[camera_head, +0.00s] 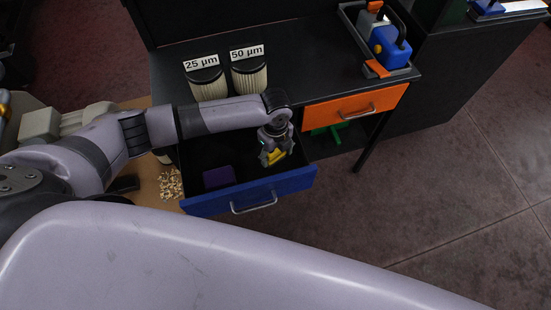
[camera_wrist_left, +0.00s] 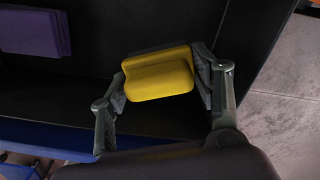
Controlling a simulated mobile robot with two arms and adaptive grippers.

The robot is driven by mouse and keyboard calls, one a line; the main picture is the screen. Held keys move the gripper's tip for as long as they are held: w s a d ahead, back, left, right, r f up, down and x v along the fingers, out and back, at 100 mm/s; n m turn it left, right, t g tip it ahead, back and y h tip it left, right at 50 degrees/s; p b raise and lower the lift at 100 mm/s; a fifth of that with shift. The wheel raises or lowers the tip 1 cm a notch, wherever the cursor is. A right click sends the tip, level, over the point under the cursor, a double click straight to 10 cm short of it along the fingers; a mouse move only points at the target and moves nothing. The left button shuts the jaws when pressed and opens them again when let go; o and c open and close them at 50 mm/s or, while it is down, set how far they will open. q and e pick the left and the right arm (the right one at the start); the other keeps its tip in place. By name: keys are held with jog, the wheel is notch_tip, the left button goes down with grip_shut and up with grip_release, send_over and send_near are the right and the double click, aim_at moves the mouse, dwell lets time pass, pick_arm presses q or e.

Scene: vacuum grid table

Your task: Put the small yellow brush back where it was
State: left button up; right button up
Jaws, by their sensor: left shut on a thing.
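The small yellow brush (camera_wrist_left: 158,78) is between the two fingers of my left gripper (camera_wrist_left: 160,85) in the left wrist view. In the head view the yellow brush (camera_head: 276,156) shows at the tip of my left gripper (camera_head: 274,150). The gripper is shut on it, inside the outline of the open blue drawer (camera_head: 295,184), toward its right side. I cannot tell whether the brush touches the drawer floor. My right gripper is not in view.
A purple block (camera_head: 218,177) lies in the drawer's left part, also in the left wrist view (camera_wrist_left: 34,32). An orange drawer (camera_head: 335,111) is to the right. Two labelled filters (camera_head: 249,76) and a blue device (camera_head: 391,47) stand on the black table (camera_head: 305,60). Wood chips (camera_head: 171,184) lie left of the drawer.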

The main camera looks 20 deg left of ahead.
aim_at(276, 160)
pick_arm(q)
notch_tip(276, 160, down, 5)
jog(key=shift+r, duration=0.1)
jog(key=o, duration=1)
notch_tip(276, 160, up, 12)
dwell(0.4)
dwell(0.3)
jog(key=shift+s, duration=0.1)
